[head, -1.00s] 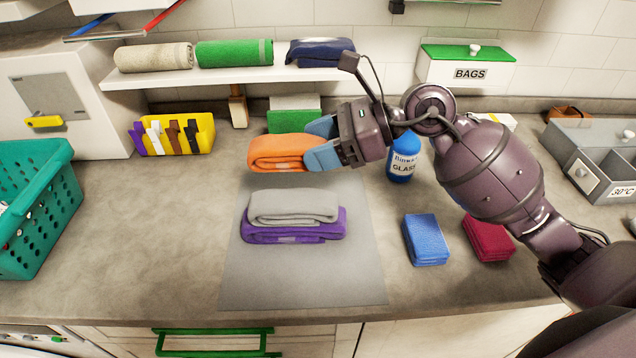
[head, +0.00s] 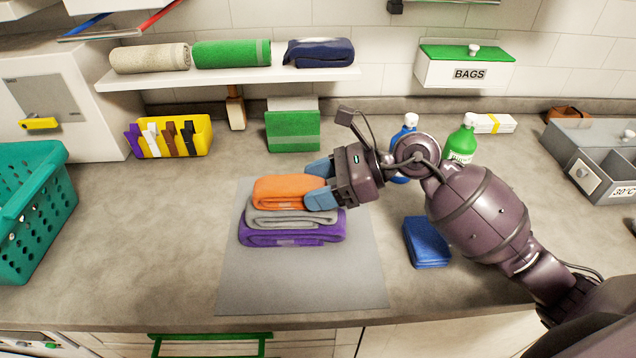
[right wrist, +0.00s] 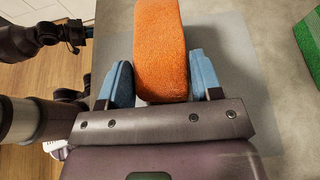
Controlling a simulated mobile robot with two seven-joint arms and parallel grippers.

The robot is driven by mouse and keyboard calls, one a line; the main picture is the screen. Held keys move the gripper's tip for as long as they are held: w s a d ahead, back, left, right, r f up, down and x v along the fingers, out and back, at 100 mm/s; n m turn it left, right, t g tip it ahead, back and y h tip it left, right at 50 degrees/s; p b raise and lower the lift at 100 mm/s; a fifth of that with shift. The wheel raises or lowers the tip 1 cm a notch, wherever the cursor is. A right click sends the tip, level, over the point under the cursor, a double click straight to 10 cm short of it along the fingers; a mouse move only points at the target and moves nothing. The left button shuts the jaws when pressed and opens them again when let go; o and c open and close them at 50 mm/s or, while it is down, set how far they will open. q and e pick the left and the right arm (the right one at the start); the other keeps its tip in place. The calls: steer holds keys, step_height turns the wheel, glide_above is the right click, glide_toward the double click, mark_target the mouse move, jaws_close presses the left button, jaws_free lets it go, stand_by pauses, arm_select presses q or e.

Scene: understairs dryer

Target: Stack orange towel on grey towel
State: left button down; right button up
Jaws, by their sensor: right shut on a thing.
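The orange towel (head: 288,190) is folded and sits on top of the folded grey towel (head: 290,218). The grey towel lies on a folded purple towel (head: 292,236). My right gripper (head: 319,187) comes in from the right and is shut on the right end of the orange towel, its blue fingers beside it. The right wrist view shows the orange towel (right wrist: 160,50) between the two fingers and hides the grey towel. My left gripper is not in the head view; a dark arm part shows at the upper left of the right wrist view, its fingers unclear.
The stack stands on a grey mat (head: 300,285) on the counter. A blue folded cloth (head: 427,243) lies right of it, under my arm. A teal basket (head: 32,215) is at left.

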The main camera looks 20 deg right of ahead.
steer(key=shift+f, duration=0.15)
steer(key=o, duration=0.9)
steer(key=shift+o, duration=0.2)
steer(key=v, duration=1.2)
steer(key=shift+r, duration=0.25)
